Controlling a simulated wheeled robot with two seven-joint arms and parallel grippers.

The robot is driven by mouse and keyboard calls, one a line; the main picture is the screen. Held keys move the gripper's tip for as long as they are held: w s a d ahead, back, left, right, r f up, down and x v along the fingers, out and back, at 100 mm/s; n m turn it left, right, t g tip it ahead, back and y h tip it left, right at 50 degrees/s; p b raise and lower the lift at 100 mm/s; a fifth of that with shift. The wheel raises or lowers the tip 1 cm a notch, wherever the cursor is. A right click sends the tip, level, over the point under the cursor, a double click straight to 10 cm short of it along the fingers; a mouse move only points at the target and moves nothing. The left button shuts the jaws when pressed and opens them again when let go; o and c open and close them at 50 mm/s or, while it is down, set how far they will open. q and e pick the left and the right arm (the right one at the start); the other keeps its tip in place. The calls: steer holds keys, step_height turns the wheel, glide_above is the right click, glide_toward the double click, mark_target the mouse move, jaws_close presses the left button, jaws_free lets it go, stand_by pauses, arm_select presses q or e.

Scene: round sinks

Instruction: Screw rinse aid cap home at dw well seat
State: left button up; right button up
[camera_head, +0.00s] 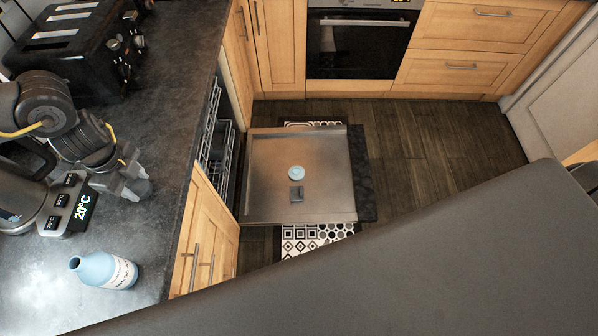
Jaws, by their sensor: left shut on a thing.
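My left gripper (133,184) is over the left counter, beside the kettle, well away from the dishwasher door. It is shut on a small dark grey thing (144,190) at its fingertips; whether this is the rinse aid cap I cannot tell. The dishwasher door (262,155) is folded down flat. A pale blue round piece (296,172) shows on its inner face, with a small grey square piece (297,193) just below it; I cannot tell if the round piece is the cap or the well seat. My right gripper is not in view.
A kettle with a 20°C display (84,206) and a black toaster (75,45) are also there. Dishwasher racks (215,140) show beside the counter. The wooden floor (430,130) right of the door is clear.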

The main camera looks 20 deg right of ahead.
mark_target(140, 186)
arm_select(q)
step_height(140, 186, up, 5)
steer(key=p, duration=0.4)
steer(key=shift+w, duration=0.15)
